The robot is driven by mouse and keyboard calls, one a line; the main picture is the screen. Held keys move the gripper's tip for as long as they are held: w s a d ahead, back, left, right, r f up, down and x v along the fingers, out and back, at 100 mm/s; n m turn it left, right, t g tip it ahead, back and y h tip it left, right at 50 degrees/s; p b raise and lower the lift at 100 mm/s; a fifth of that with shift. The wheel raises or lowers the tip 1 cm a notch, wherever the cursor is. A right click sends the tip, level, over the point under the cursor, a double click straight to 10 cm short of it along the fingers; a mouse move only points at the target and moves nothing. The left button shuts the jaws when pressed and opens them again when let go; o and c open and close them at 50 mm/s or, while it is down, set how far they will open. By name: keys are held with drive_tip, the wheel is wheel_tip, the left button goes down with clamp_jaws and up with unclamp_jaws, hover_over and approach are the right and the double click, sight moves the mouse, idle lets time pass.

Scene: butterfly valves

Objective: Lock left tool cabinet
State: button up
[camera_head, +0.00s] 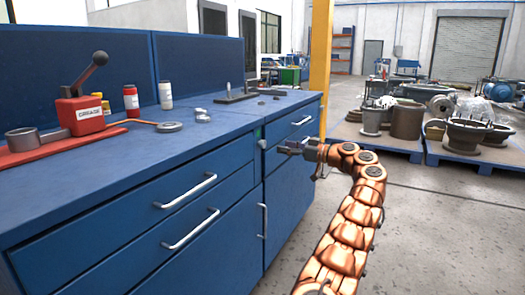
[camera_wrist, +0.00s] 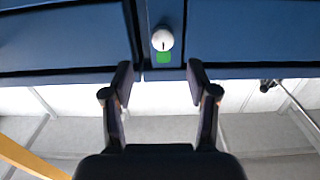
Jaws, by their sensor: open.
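The blue tool cabinet (camera_head: 105,232) stands at the left of the head view, with silver handles on its shut drawers. A small round whitish lock (camera_head: 262,144) sits near the top, at the join between the left and right cabinet sections, with a green mark (camera_head: 258,132) above it. In the wrist view, the lock (camera_wrist: 162,39) shows a dark slot, and the green mark (camera_wrist: 163,57) lies just below it. My gripper (camera_head: 284,147) is right of the lock in the head view. In the wrist view, its open, empty fingers (camera_wrist: 160,78) are spread below the lock, apart from it.
The worktop holds a red grease device (camera_head: 82,112), a red bottle (camera_head: 131,100), a white bottle (camera_head: 166,95) and small parts. A yellow post (camera_head: 320,60) stands behind the cabinet. Pallets with metal parts (camera_head: 480,155) are at right. The floor (camera_head: 440,235) beside my arm is clear.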

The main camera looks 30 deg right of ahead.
sight(265, 144)
drive_tip(key=x, duration=0.6)
drive_tip(key=shift+s+a+b, duration=0.15)
drive_tip(key=shift+a+b, duration=0.1)
drive_tip(key=shift+b, duration=0.1)
drive_tip(key=shift+x, duration=1.1)
drive_tip(key=shift+c, duration=0.5)
clamp_jaws()
